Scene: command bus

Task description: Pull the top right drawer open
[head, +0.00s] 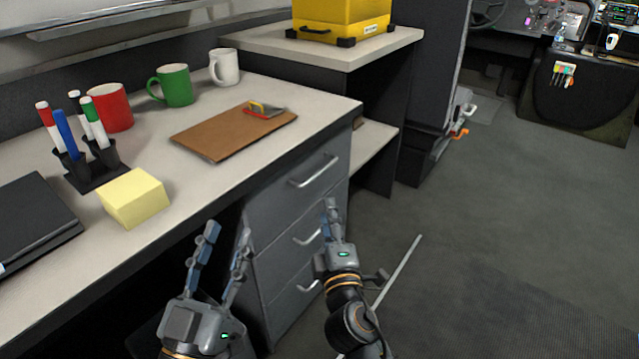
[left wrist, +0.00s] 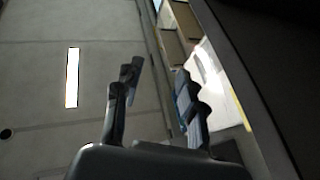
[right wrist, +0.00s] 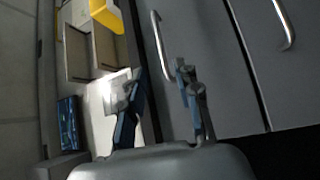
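The grey drawer unit under the desk has a top drawer (head: 285,192) that sits flush, with a silver bar handle (head: 314,171). The handle also shows in the right wrist view (right wrist: 158,42), beyond my fingertips, its near end appearing between them. My right gripper (head: 332,207) is open and empty, in front of the drawers and below the top handle in the head view. Whether it touches the handle cannot be told. My left gripper (head: 228,236) is open and empty, left of the drawers near the desk's front edge.
Lower drawers have handles (head: 307,237) partly hidden by my right gripper. The desk (head: 215,165) holds a clipboard (head: 225,135), mugs, pens, a yellow note block (head: 134,197) and a black laptop-like item (head: 35,222). A yellow case (head: 340,18) stands behind. Floor (head: 480,220) at right is clear.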

